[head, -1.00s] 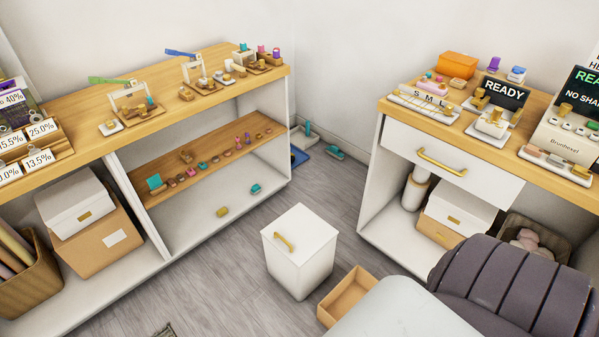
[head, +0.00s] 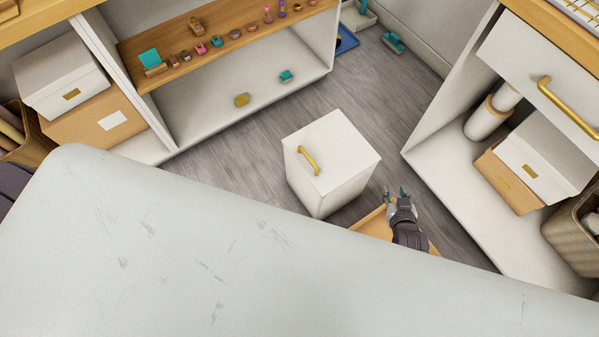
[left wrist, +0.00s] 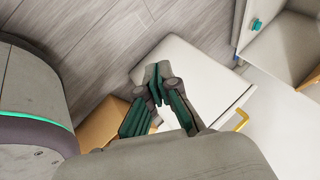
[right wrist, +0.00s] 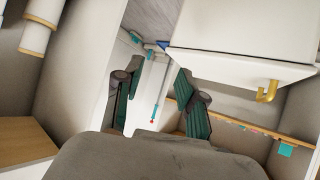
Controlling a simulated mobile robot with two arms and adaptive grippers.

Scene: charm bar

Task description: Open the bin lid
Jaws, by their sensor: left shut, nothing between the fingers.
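The white bin (head: 330,185) stands on the floor with its lid (head: 340,138) closed flat. A gold handle (head: 309,158) is on the lid near its left edge. My right gripper (head: 396,191) is just right of the bin, with its fingers apart and empty. In the right wrist view the right gripper (right wrist: 155,98) is open, and the bin (right wrist: 240,60) and its handle (right wrist: 267,92) lie beyond it at the upper right. My left gripper (left wrist: 158,84) is shut and empty, seen over the bin lid (left wrist: 205,80); the handle (left wrist: 242,119) is to its right.
An open cardboard box (head: 370,222) lies beside the bin, partly hidden. A shelf unit (head: 240,100) stands behind, and a drawer cabinet (head: 440,165) at right. Grey floor (head: 235,140) is clear left of the bin. My own pale body part covers the lower picture.

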